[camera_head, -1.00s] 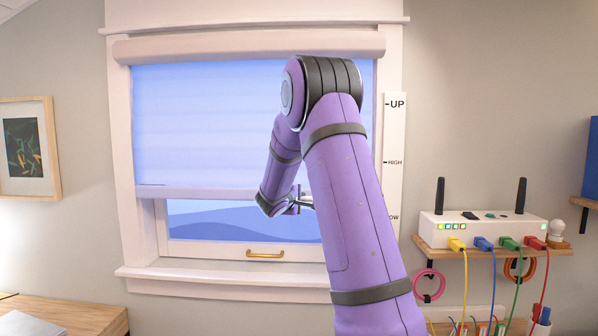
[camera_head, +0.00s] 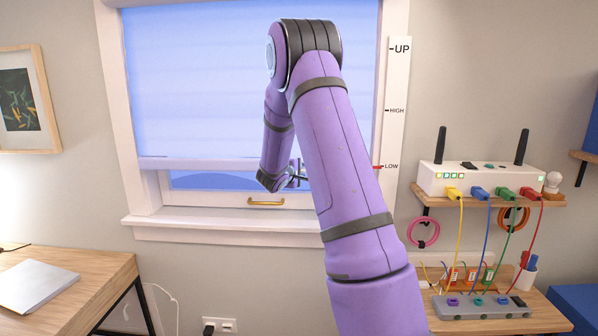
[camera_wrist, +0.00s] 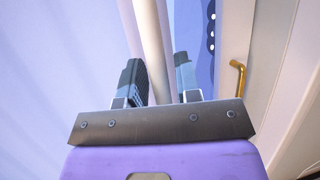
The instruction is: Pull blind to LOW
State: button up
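The window blind (camera_head: 195,85) hangs pale lilac over most of the window. Its bottom rail (camera_head: 200,163) is roughly level with the LOW mark on the scale strip (camera_head: 397,130) at the right of the frame. My gripper (camera_head: 297,178) is at the rail, partly hidden by my arm. In the wrist view, the rail (camera_wrist: 147,25) runs between my two dark fingers (camera_wrist: 160,78), which are close on both sides of it. The right part of the rail is hidden behind my arm in the head view.
A gold handle (camera_head: 266,202) sits on the window frame below the rail, above the sill (camera_head: 220,222). At right, a shelf holds a white router (camera_head: 480,180) with coloured cables. A wooden desk (camera_head: 85,290) with a laptop is at lower left.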

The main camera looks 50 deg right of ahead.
jog(key=shift+o, duration=0.6)
jog(key=v, duration=1.1)
jog(key=s+a+r+m+g+y, duration=0.1)
jog(key=s+a+r+m+g, duration=0.3)
jog(key=s, duration=0.3)
jog(key=s+a+r+t+y, duration=0.2)
jog(key=s+a+y, duration=0.5)
jog(key=s+a, duration=0.5)
jog(key=s+a+r+t+y, duration=0.2)
jog(key=s+a+y, duration=0.5)
jog(key=s+a, duration=0.5)
jog(key=a+r, duration=0.1)
jog(key=a, duration=0.2)
jog(key=shift+s+r+t, duration=0.2)
jog(key=shift+r+t, duration=0.1)
